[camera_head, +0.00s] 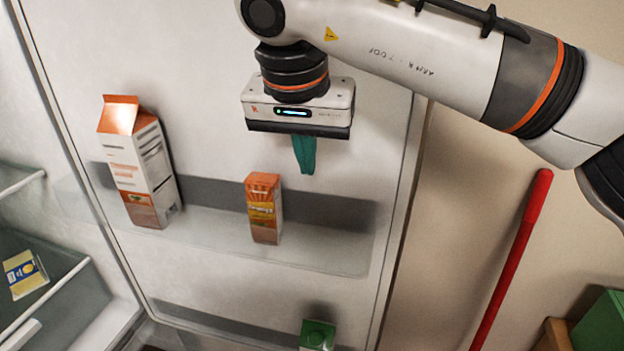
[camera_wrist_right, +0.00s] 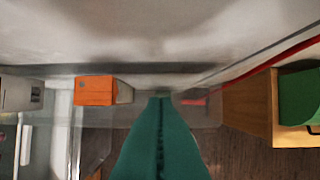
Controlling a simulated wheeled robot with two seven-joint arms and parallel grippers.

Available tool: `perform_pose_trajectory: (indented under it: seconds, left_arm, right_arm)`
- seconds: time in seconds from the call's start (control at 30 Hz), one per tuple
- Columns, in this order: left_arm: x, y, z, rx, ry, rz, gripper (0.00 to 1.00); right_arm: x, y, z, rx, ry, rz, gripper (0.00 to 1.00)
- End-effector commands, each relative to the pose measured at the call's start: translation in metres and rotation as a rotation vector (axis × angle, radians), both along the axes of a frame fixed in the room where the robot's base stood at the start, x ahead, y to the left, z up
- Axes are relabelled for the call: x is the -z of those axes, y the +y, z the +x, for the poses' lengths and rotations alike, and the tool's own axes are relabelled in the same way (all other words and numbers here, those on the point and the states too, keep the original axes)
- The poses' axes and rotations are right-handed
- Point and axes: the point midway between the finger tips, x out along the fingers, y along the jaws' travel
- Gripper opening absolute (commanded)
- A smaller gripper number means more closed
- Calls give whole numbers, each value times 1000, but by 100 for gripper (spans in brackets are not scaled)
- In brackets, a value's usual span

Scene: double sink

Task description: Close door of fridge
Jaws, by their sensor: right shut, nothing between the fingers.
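The fridge door (camera_head: 213,88) stands open in the head view, its inner side facing me, with its right edge near the wall. My right gripper (camera_head: 305,162) is shut and empty, its green fingers pointing down in front of the door's inner face, above the door shelf (camera_head: 330,255). I cannot tell whether the fingers touch the door. In the right wrist view the shut green fingers (camera_wrist_right: 160,140) fill the lower middle, beside the door's inner face (camera_wrist_right: 160,35). The fridge interior (camera_head: 65,280) shows at the left. My left gripper is not in view.
A tall carton (camera_head: 137,165) and a smaller orange carton (camera_head: 263,210) stand on the door shelf. A green-topped carton (camera_head: 317,335) is lower down. A yellow-labelled pack (camera_head: 24,274) lies inside the fridge. A red pole (camera_head: 515,255) and a green object (camera_head: 602,325) are right of the door.

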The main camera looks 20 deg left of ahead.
Motion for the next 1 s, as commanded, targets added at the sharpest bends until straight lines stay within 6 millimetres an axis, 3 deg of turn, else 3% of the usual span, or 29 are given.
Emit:
perform_pose_trajectory:
  seconds: [0.3,0.5,0.73,1.0]
  left_arm:
    - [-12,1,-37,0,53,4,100]
    - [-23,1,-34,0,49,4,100]
    - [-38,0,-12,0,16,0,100]
    - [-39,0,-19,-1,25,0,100]
  right_arm:
    - [53,0,18,-1,7,-1,0]
    - [92,0,31,0,6,0,0]
    - [88,0,-2,-2,3,2,0]
    - [90,-1,-9,1,3,2,0]
